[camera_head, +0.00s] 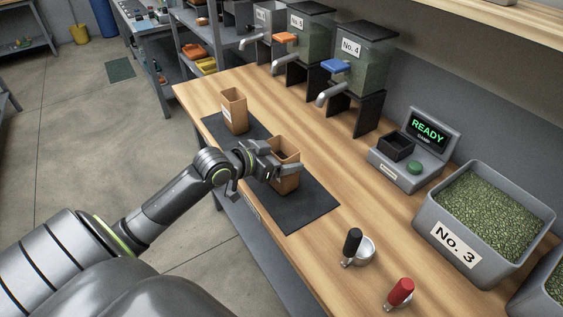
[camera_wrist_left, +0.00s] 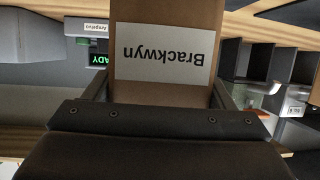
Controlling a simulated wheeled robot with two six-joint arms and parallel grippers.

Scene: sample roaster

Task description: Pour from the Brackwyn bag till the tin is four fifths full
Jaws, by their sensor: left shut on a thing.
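The Brackwyn bag (camera_head: 286,184) is an open-topped brown bag on or just above the dark mat; its white label reads upside down in the left wrist view (camera_wrist_left: 165,52). My left gripper (camera_head: 279,171) is shut on this bag, with a finger on either side of it. The bag looks about upright, and what is inside is too dark to tell. I cannot identify a tin for certain; a small black open container (camera_head: 396,147) sits on the grey device with the READY screen. My right gripper is not in view.
A second brown bag (camera_head: 234,111) stands on the mat's far part (camera_head: 312,208). Dispensers (camera_head: 360,72) with spouts line the wall. The grey No. 3 bin (camera_head: 455,243) of green beans, a black-handled scoop (camera_head: 353,243) and a red-handled scoop (camera_head: 401,291) are at right.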

